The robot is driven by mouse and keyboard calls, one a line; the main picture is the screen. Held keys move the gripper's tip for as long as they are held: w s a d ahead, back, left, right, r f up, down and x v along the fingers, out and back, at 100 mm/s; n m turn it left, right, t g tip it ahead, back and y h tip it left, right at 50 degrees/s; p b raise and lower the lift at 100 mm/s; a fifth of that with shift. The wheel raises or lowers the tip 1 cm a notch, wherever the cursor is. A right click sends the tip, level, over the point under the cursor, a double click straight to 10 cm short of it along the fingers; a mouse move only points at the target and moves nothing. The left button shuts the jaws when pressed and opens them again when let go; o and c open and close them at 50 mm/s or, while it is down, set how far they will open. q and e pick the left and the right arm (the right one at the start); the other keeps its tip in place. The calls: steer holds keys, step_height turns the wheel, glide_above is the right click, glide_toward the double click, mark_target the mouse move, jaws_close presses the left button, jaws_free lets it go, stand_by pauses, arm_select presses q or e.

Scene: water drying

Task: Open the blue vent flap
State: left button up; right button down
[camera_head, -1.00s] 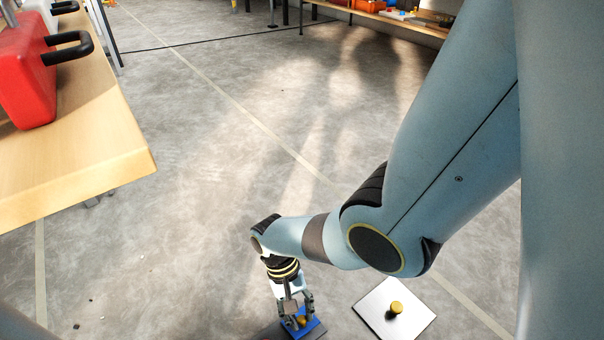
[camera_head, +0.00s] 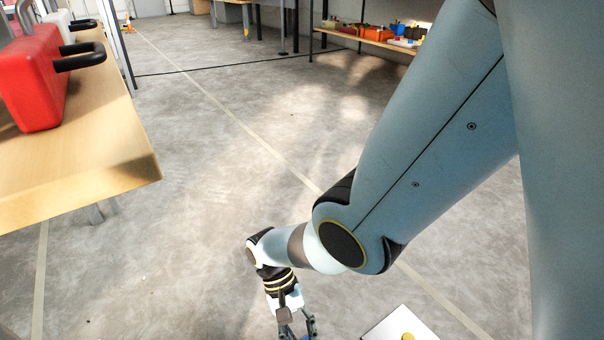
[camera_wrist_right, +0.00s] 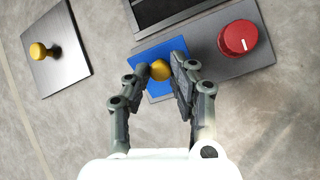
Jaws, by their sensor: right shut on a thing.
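The blue vent flap (camera_wrist_right: 151,52) shows in the right wrist view as a blue plate with a round yellow knob (camera_wrist_right: 160,70) on it. My right gripper (camera_wrist_right: 160,75) is shut on the yellow knob, one finger on each side of it. In the head view my right gripper (camera_head: 297,328) is at the bottom edge, and the flap is almost wholly cut off there. A grey panel (camera_wrist_right: 205,70) with a red dial (camera_wrist_right: 238,38) is beside the flap. My left gripper is not in view.
A wooden table (camera_head: 90,165) with a red case (camera_head: 35,80) stands at the left. A dark slotted opening (camera_wrist_right: 165,12) is beside the flap. Open floor lies beyond.

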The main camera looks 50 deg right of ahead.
steer(key=c, duration=1.1)
jaws_free()
steer(key=shift+s, duration=0.15)
steer(key=shift+c, duration=0.2)
steer(key=shift+w+r, duration=0.2)
steer(key=shift+w, duration=0.05)
steer(key=v, duration=1.1)
steer(key=shift+r, duration=0.25)
steer(key=shift+w, duration=0.1)
